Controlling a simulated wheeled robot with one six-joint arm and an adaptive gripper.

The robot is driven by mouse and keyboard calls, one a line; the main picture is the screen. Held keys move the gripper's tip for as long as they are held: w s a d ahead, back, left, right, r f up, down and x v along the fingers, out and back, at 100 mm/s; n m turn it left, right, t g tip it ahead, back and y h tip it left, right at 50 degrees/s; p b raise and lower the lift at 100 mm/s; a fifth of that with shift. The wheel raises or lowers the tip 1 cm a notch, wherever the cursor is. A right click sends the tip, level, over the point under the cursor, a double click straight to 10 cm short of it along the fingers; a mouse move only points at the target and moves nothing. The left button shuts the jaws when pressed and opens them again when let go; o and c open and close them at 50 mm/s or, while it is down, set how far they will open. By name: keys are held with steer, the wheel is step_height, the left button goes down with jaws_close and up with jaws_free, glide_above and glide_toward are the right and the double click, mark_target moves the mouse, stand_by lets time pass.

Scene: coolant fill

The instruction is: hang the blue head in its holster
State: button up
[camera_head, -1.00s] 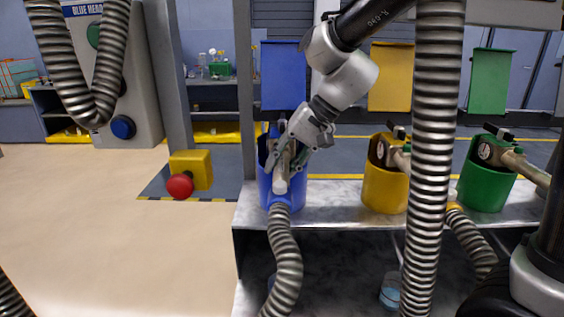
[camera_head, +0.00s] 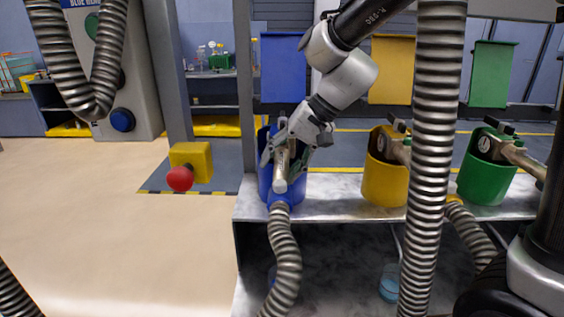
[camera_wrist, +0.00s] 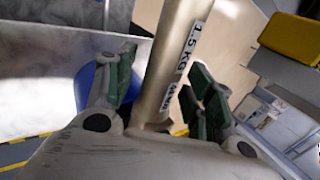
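The blue holster (camera_head: 267,186) is a blue cup at the left end of the metal shelf. The blue head (camera_head: 281,174) sits in it, with its pale metal tube facing me and a ribbed hose hanging from a blue collar (camera_head: 279,201). My gripper (camera_head: 284,158) is at the head, its fingers either side of the tube. In the wrist view the tube (camera_wrist: 173,65), labelled 1.5 KG, passes between my green-padded fingers, with visible gaps beside it. My gripper is open around it. The head's seat deep in the cup is hidden.
A yellow holster (camera_head: 384,183) and a green holster (camera_head: 484,182), each with a head, stand to the right on the shelf (camera_head: 335,198). A thick ribbed hose (camera_head: 427,150) hangs in front. A red button (camera_head: 180,179) on a yellow box is to the left.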

steer(key=shift+f, duration=0.1)
steer(key=shift+d, duration=0.1)
steer(key=v, duration=1.2)
